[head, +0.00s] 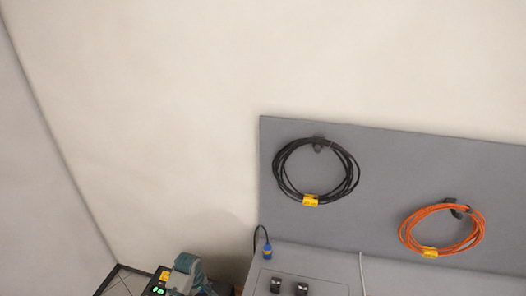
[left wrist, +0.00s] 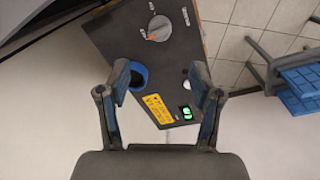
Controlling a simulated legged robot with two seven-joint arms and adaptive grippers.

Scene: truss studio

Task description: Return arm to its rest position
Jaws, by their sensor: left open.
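My left gripper (left wrist: 160,80) is open in the left wrist view, with its two fingers apart and nothing between them. A dark control box (left wrist: 115,38) lies beyond the fingers. It has a grey dial, a blue round socket (left wrist: 138,76), a yellow label and a green-lit switch (left wrist: 187,112). The left fingertip overlaps the socket's edge in the picture; I cannot tell whether they touch. In the head view, part of the box (head: 155,289) shows at the bottom edge beside a grey-green shape that I cannot identify for sure. My right gripper is in neither view.
A grey panel (head: 380,165) holds a black cable coil (head: 283,187) and an orange cable coil (head: 405,228) on hooks. A blue plug (head: 267,252) is below the black coil. A blue and grey object (left wrist: 298,85) stands on tiles at right in the wrist view.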

